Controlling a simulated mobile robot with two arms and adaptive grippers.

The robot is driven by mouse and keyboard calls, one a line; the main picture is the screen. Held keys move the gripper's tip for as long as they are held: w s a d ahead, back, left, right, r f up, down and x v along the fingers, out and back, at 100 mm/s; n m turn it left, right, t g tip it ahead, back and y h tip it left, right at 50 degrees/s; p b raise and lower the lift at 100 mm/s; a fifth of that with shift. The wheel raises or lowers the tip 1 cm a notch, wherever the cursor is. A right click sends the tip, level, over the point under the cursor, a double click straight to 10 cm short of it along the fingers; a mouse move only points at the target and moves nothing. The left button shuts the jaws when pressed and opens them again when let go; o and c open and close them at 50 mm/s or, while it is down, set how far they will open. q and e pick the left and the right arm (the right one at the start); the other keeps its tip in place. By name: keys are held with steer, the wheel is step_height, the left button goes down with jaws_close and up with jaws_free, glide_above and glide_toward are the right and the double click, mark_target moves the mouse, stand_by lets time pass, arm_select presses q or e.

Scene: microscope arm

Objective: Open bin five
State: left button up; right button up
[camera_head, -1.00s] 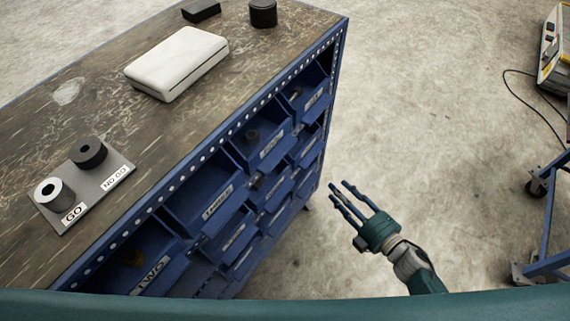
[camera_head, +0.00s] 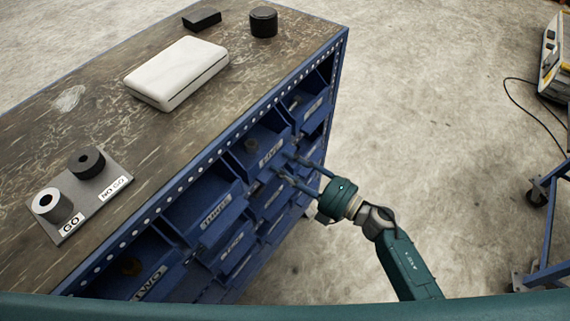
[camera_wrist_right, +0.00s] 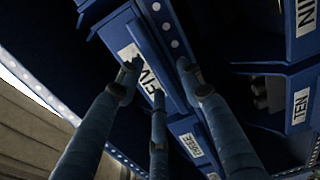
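Bin five (camera_head: 262,134) is a blue open-topped bin in the top row of the blue bin rack, with a dark round part inside. It sits in line with its neighbours. Its white label (camera_head: 270,152) is small here, but the wrist view shows FIVE on the label (camera_wrist_right: 137,64), partly covered by a finger. My right gripper (camera_head: 288,169) is at the front of this bin, fingers pointing at it. In the right wrist view, the gripper (camera_wrist_right: 160,72) has its fingers spread around the label. Contact with the bin cannot be told. My left gripper is out of view.
A worn workbench top (camera_head: 110,110) covers the bins, with a white box (camera_head: 178,72), black cylinder (camera_head: 263,22) and GO/NO GO gauge plate (camera_head: 92,205). Bins marked TEN (camera_wrist_right: 301,106) and THREE (camera_head: 216,211) are nearby. A blue cart (camera_head: 545,205) stands far right; floor between is clear.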

steer(key=shift+w+a, duration=0.2)
jaws_close()
steer(key=shift+s+d, duration=0.1)
steer(key=shift+d, duration=0.05)
steer(key=v, duration=1.6)
jaws_free()
